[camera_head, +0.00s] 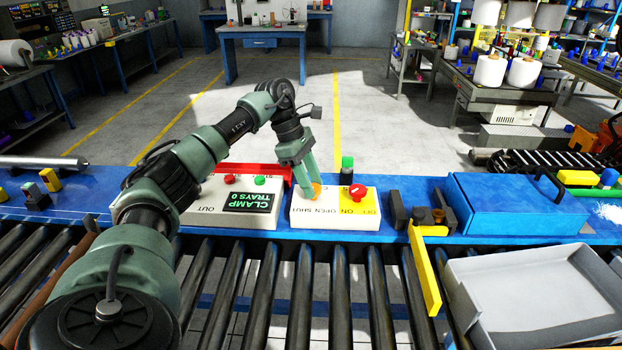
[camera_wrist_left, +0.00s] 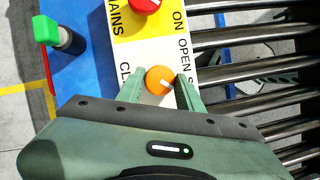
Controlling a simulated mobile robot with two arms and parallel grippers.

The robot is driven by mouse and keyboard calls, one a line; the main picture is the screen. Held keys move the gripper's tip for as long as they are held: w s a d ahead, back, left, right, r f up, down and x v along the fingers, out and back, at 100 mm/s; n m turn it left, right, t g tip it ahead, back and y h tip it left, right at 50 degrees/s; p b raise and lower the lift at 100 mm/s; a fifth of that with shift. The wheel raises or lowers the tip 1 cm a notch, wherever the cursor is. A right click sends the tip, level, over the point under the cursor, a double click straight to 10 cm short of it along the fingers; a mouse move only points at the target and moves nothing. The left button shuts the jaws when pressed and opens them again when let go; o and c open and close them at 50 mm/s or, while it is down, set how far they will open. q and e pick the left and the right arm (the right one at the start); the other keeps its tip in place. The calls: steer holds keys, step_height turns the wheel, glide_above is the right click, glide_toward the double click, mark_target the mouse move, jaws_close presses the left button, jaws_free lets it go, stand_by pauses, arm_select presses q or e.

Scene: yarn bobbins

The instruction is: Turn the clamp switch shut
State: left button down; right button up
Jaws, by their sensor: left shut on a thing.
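The clamp switch is an orange knob (camera_wrist_left: 160,79) with a white pointer line, on a white and yellow switch box (camera_head: 335,223) lettered OPEN and SHUT. In the left wrist view the pointer faces right and slightly down; a finger partly hides the lettering, so I cannot tell which word it marks. My left gripper (camera_wrist_left: 161,88) is shut on the knob, one finger on each side. In the head view the knob (camera_head: 317,189) shows just beside the fingertips. A yellow clamp arm (camera_head: 425,270) stands right of the box. My right gripper is not in view.
A red mains knob (camera_head: 357,191) sits on the same box, close to my fingers. A green-capped post (camera_head: 347,164) stands behind it. A CLAMP TRAYS 0 display (camera_head: 248,201) is to the left. A blue case (camera_head: 515,205) and grey tray (camera_head: 535,295) are right; rollers run in front.

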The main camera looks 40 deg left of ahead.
arm_select(q)
steer(key=shift+m, duration=0.4)
steer(key=c, duration=1)
jaws_free()
steer(key=shift+o, duration=0.2)
steer(key=w+b+v, duration=0.1)
steer(key=v, duration=0.6)
steer(key=shift+s+r, duration=0.35)
steer(key=shift+a, duration=0.1)
